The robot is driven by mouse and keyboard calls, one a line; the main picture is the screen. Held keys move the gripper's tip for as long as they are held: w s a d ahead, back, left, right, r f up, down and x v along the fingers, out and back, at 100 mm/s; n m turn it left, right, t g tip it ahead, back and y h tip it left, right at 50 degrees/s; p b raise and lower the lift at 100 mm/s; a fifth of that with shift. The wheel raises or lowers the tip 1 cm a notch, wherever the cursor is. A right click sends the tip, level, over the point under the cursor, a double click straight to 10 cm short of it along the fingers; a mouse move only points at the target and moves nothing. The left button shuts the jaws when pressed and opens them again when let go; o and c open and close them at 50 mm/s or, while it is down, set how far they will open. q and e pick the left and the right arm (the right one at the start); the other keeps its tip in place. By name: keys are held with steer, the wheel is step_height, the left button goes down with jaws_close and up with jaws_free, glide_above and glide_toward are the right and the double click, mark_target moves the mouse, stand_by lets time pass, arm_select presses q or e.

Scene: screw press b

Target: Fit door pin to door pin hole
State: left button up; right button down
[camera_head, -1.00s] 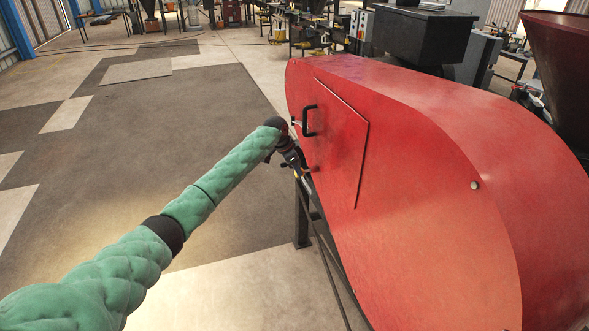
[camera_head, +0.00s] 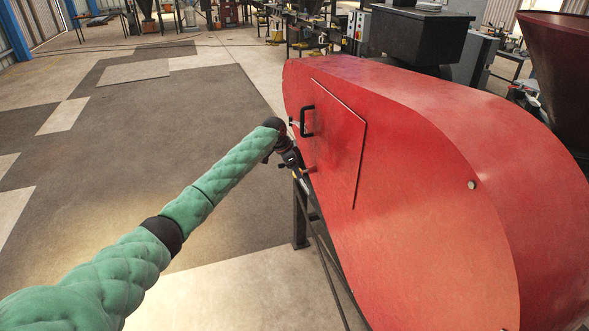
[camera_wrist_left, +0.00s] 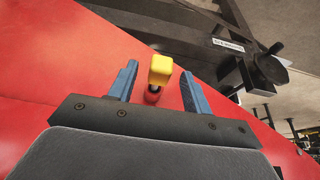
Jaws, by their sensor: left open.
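The door (camera_head: 340,135) is a flat red panel with a black handle (camera_head: 307,121), lying against the side of a large red housing. My left gripper (camera_head: 296,163) is at the housing's left edge, just below the handle. In the left wrist view the left gripper (camera_wrist_left: 158,82) is open, with its two blue fingers apart. A yellow-headed pin (camera_wrist_left: 160,69) stands between the fingers, with a gap on both sides. Its short dark shank meets a small red boss at the red surface. I cannot make out the pin hole itself. My right gripper is out of view.
The red housing (camera_head: 440,190) fills the right side. A black frame leg (camera_head: 300,215) stands below the gripper. A black bar with a knob (camera_wrist_left: 270,65) is at the upper right of the wrist view. The floor (camera_head: 150,140) on the left is clear.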

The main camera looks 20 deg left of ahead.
arm_select(q)
steer(key=b+v, duration=0.3)
steer(key=v, duration=0.4)
steer(key=shift+a+r, duration=0.15)
steer(key=shift+r, duration=0.25)
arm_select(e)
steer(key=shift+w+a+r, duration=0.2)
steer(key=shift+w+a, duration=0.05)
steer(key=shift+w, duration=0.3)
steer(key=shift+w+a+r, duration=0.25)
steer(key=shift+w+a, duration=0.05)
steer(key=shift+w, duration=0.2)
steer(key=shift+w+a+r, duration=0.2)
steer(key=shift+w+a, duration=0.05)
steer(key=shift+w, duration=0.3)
